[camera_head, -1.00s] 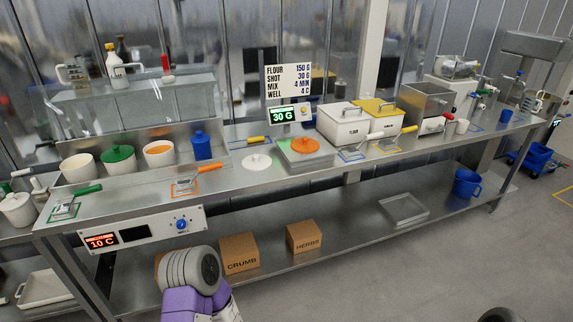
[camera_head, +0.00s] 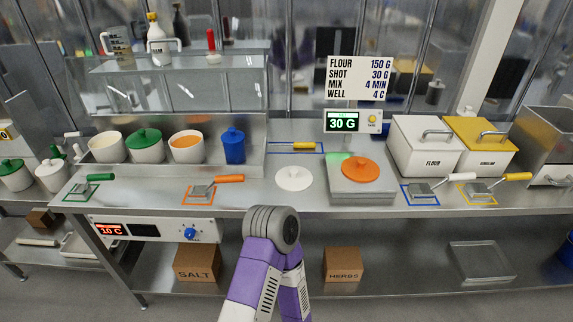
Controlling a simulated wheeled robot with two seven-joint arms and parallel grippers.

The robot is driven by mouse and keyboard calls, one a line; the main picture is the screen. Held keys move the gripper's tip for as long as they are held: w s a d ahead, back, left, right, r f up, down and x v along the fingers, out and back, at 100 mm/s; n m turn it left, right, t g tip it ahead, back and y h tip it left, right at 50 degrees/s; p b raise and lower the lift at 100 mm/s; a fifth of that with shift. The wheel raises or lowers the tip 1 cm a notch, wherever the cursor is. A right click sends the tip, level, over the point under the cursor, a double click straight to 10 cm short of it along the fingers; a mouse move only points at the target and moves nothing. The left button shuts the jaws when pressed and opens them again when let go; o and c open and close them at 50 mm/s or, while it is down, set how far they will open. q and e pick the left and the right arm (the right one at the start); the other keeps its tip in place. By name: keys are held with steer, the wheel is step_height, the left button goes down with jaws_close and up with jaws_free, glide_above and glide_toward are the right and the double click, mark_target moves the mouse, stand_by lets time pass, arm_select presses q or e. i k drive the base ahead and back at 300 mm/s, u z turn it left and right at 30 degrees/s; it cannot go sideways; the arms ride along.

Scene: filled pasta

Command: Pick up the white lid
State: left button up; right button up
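The white lid (camera_head: 294,178) is a flat round disc with a small knob. It lies on the steel counter, left of the scale that bears an orange lid (camera_head: 361,169). One of my arms rises from the bottom centre, with a grey rounded joint just below the lid in the picture and apart from it. No gripper fingers show in this view, so neither gripper can be seen.
White, green-lidded and orange-filled pots (camera_head: 186,147) and a blue container (camera_head: 233,146) stand in a tray at left. An orange-handled scoop (camera_head: 203,190) lies left of the lid. White FLOUR (camera_head: 424,147) and yellow SEMOLINA-side (camera_head: 479,147) bins stand right. Bare counter surrounds the lid.

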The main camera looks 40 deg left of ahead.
mark_target(292, 178)
steer(key=u, duration=0.85)
steer(key=i, duration=0.8)
steer(key=u, duration=0.85)
